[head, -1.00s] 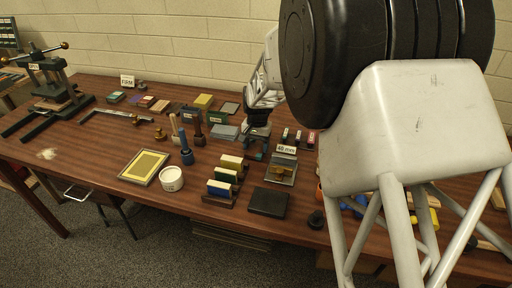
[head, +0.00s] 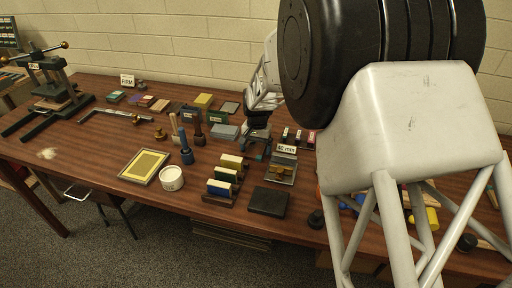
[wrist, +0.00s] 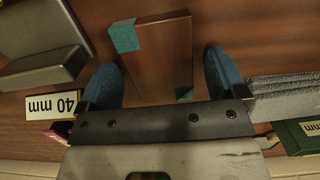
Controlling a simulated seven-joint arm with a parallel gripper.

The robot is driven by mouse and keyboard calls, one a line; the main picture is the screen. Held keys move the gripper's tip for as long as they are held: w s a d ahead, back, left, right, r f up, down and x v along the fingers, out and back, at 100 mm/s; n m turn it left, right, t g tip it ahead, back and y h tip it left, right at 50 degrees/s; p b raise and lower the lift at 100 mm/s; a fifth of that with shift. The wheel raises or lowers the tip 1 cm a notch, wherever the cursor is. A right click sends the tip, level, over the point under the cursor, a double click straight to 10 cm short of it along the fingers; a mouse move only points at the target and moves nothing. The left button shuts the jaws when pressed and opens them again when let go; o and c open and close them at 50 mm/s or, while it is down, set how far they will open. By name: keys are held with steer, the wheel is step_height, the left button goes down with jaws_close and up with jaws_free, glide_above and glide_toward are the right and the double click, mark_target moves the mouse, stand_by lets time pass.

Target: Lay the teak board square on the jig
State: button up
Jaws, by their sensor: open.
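A reddish-brown board (wrist: 165,50) with teal corners, which looks like the teak board, lies between my gripper's blue fingertips in the wrist view. My gripper (wrist: 162,82) is open around it, with a gap on each side. In the head view my gripper (head: 257,146) is low over the table, behind the 40 mm sign (head: 287,149); the board cannot be told apart there. A grey metal plate with a raised bar and brass piece, perhaps the jig (head: 279,179), is just in front of the sign. It also shows in the wrist view (wrist: 40,28), upper left.
A black slab (head: 268,201) and a rack of coloured blocks (head: 221,188) stand toward the front. Blue-handled and wooden tools (head: 186,150) stand left of my gripper. A grey pad (wrist: 285,90) lies close by the right finger. Green labelled boxes (head: 217,117) are behind.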

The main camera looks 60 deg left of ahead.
mark_target(258, 147)
step_height(258, 147, up, 12)
steer(key=w+a, duration=0.1)
stand_by(0.7)
steer(key=shift+r, duration=0.1)
stand_by(0.5)
steer(key=shift+w, duration=0.1)
stand_by(0.3)
